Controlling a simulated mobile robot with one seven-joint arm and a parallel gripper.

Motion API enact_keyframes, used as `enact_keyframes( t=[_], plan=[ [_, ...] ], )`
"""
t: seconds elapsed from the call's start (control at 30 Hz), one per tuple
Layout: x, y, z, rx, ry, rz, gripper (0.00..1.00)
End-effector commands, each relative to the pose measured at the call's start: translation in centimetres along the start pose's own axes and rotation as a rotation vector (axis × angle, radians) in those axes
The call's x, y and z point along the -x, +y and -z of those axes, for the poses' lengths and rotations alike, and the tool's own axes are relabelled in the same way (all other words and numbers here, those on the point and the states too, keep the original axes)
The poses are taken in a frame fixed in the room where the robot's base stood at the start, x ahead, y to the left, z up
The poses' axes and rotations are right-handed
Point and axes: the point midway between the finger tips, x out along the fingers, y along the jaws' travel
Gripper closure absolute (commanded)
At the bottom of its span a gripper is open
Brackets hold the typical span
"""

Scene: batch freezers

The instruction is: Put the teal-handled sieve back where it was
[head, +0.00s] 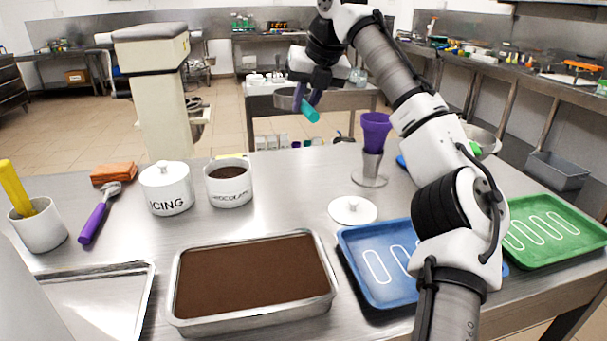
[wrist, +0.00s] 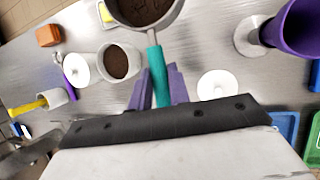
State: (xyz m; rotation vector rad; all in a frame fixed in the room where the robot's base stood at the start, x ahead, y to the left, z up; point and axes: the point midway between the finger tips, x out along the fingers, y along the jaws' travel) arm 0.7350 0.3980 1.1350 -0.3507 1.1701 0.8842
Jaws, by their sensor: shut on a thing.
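The teal-handled sieve has a round metal bowl (head: 285,99) and a short teal handle (head: 310,111). My gripper (head: 308,96) holds it in the air above the far part of the steel table. In the wrist view my gripper's purple fingers (wrist: 159,86) are shut on the teal handle (wrist: 157,76). The sieve's bowl (wrist: 146,22) is cut off at the top of that view, and dark brown matter shows inside its rim. A pot marked chocolate (head: 229,197) stands open on the table, filled with brown powder.
A lidded icing pot (head: 166,205), a loose white lid (head: 352,210) and a purple cup in a metal stand (head: 374,132) are on the table. A brown-filled pan (head: 326,292), a blue tray (head: 400,302) and a green tray (head: 563,258) lie nearer. A purple-handled scoop (head: 93,222) is left.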

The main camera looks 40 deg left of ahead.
Motion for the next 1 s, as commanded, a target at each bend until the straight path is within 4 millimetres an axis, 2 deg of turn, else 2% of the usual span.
enact_keyframes(
  t=[0.27,0.37,0.8,1.0],
  plan=[
    [0.1,0.0,-0.9,-0.011,-0.003,0.006,1.0],
    [-1.5,-0.5,-0.3,-0.012,-0.002,0.007,1.0],
    [-11.4,-2.5,4.1,-0.012,-0.003,0.007,1.0],
    [-13.4,-2.9,4.9,-0.011,-0.004,0.005,1.0]
  ],
)
